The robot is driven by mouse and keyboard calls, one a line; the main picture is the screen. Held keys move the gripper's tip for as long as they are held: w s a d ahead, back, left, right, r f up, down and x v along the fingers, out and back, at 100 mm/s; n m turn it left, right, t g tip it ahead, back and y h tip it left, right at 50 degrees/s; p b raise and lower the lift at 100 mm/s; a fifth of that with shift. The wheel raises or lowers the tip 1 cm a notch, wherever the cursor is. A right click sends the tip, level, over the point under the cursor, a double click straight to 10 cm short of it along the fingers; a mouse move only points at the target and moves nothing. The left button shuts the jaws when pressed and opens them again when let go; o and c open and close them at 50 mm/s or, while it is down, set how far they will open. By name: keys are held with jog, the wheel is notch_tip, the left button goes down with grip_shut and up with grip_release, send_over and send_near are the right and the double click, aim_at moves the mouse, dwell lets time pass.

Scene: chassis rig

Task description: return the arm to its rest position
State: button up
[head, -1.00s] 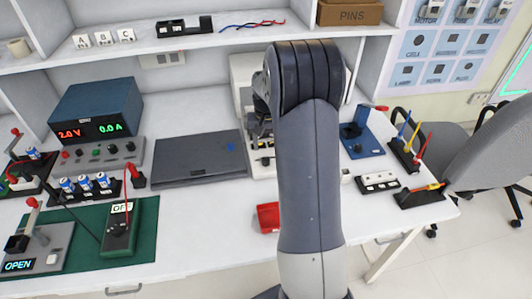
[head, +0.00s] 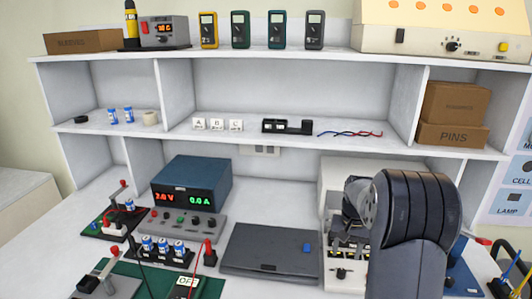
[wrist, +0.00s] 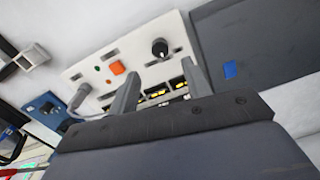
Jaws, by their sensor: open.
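My gripper (wrist: 160,88) shows in the wrist view with its two grey fingers apart and nothing between them. It is over a cream panel (wrist: 130,55) with a black knob, an orange button and a row of dark sockets with yellow marks. In the head view my arm (head: 412,225) rises bent at the lower right, in front of that white unit (head: 345,172). The fingers are hidden behind the arm there.
A closed dark laptop-like case (head: 270,250) lies left of the arm, and a blue power supply (head: 192,182) stands farther left. Shelves (head: 290,142) rise behind the bench. A blue device (head: 461,275) sits right of the arm.

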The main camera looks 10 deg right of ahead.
aim_at(342, 271)
notch_tip(342, 271, down, 8)
jog(key=shift+f, duration=0.1)
dwell(0.4)
